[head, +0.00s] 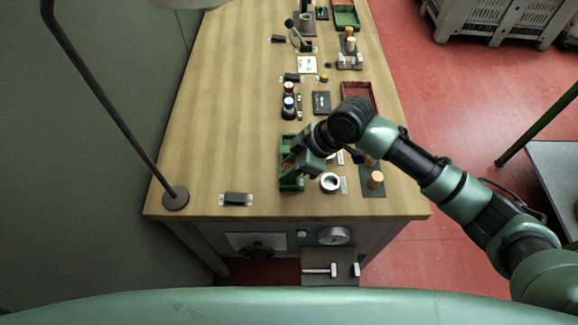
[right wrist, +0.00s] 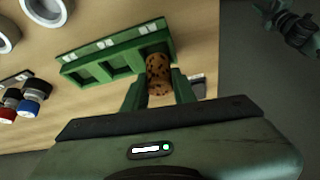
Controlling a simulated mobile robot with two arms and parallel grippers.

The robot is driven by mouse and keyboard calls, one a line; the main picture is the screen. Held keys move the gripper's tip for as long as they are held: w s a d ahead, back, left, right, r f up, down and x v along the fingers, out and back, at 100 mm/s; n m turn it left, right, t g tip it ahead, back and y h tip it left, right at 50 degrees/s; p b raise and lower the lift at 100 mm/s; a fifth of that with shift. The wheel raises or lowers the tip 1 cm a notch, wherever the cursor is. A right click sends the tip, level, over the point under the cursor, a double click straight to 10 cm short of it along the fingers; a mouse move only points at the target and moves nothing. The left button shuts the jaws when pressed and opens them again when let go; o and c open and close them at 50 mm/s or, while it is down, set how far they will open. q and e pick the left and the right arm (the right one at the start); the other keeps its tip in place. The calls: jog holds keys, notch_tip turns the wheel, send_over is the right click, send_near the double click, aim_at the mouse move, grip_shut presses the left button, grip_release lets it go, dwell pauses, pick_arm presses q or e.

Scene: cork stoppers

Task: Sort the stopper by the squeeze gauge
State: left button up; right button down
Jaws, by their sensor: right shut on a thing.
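My right gripper (head: 289,171) is over the near part of a green compartment tray (head: 288,141) in the head view. In the right wrist view the gripper (right wrist: 158,84) is shut on a brown, dark-speckled cork stopper (right wrist: 159,70). The stopper is at the end compartment of the green tray (right wrist: 88,70). I cannot tell whether it touches the tray floor or hangs just above it. The other compartments in view look empty. A lever device (head: 304,27) stands at the far end of the bench; I cannot tell if it is the gauge. My left gripper is not in view.
A white ring (head: 330,182) and pale corks (head: 375,179) on a dark mat lie right of the tray. Red- and blue-banded items (head: 289,103) stand beyond it. A red tray (head: 359,92) is at the right edge. The bench's left side (head: 215,120) is mostly bare.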

jog(key=shift+f+b, duration=0.3)
jog(key=shift+f, duration=0.75)
dwell(0.9)
